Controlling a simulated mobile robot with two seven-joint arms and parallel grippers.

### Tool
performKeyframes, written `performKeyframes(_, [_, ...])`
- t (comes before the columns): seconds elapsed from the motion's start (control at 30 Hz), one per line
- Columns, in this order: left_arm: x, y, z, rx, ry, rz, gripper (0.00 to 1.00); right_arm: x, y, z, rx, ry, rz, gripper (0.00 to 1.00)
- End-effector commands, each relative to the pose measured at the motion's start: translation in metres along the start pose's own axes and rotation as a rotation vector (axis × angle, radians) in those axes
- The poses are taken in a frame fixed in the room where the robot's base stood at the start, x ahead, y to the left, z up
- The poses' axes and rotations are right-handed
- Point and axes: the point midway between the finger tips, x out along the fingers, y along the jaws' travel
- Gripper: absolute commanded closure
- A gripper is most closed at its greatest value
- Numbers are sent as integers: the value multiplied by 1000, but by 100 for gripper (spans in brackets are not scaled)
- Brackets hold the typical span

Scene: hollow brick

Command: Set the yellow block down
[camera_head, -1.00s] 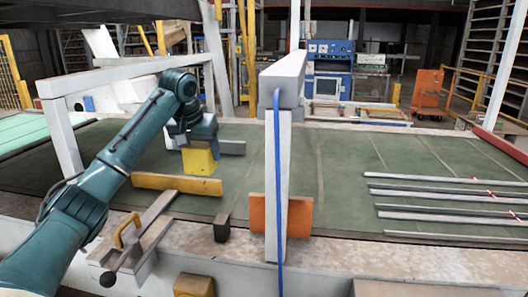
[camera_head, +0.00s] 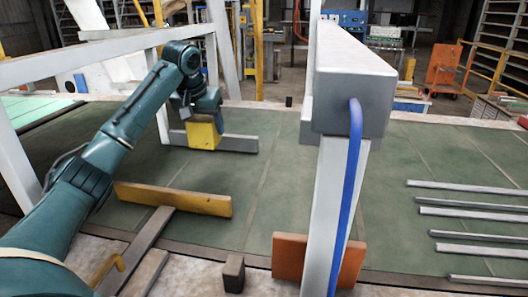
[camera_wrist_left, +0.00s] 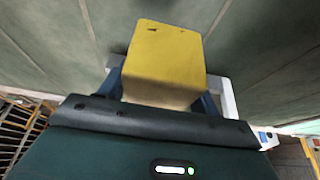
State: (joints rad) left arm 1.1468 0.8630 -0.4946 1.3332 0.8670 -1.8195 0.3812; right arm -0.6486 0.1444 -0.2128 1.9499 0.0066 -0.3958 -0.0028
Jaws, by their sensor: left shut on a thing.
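The yellow block (camera_head: 202,133) is at the end of my left arm in the head view, over the green table surface (camera_head: 240,190). My left gripper (camera_head: 203,116) is shut on it from above. In the left wrist view the yellow block (camera_wrist_left: 165,60) sits between the fingers of the left gripper (camera_wrist_left: 165,92), and its far face is plain to see. In the head view the block stands just in front of a grey bar (camera_head: 238,143). I cannot tell whether the block touches the table or the bar. My right gripper is not in view.
A grey post and beam (camera_head: 345,80) with a blue cable stands right of the arm. A yellow bar (camera_head: 172,199) lies nearer than the block. An orange plate (camera_head: 290,258) and several grey rails (camera_head: 470,212) are at the right. Green surface between bar and post is clear.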

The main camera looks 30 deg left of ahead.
Motion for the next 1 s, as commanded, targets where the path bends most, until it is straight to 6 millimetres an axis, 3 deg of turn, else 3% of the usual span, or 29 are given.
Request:
performKeyframes(0.2, [38,-1,16,1,-3,-3,64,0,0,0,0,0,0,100])
performKeyframes(0.67, [85,-1,36,1,-2,-2,64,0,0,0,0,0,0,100])
performKeyframes(1.0, [88,0,37,0,0,0,64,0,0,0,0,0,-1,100])
